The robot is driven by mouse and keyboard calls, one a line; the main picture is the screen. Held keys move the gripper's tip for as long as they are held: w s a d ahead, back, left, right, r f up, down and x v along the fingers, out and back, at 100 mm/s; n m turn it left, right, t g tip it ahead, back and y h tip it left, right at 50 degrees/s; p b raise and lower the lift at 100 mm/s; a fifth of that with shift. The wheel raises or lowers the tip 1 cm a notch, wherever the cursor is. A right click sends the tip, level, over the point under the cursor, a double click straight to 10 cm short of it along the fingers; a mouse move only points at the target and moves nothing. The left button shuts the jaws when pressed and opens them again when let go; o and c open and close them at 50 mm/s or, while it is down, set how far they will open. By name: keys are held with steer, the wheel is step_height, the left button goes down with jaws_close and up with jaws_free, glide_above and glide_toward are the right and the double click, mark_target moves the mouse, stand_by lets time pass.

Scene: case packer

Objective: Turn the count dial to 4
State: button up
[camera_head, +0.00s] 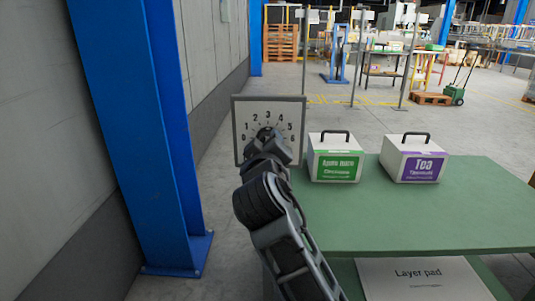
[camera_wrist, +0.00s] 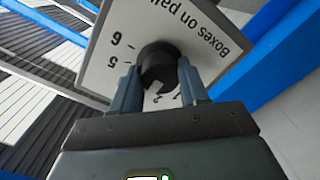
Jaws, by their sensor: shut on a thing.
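The count dial's white panel (camera_head: 240,112) stands upright at the left end of the green table, with numbers from 0 to 6 in an arc. The black dial knob (camera_wrist: 158,62) sits between the two fingers of my gripper (camera_wrist: 160,80) in the wrist view. My gripper (camera_head: 268,138) is shut on the knob and covers most of it in the head view. The wrist view shows the panel upside down, with "Boxes on pallet", 5 and 6 readable. I cannot tell which number the knob points to.
A green-labelled case (camera_head: 336,160) and a purple-labelled case (camera_head: 414,160) stand on the green table (camera_head: 420,220), right of the panel. A layer pad (camera_head: 420,280) lies below the table top. A blue post (camera_head: 135,120) rises on the left.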

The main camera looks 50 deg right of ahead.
steer(key=m+b, duration=0.4)
steer(key=m, duration=0.1)
steer(key=shift+f, duration=0.2)
steer(key=shift+m, duration=0.4)
steer(key=o, duration=1.1)
steer(key=shift+r, duration=0.15)
steer(key=shift+v, duration=3.9)
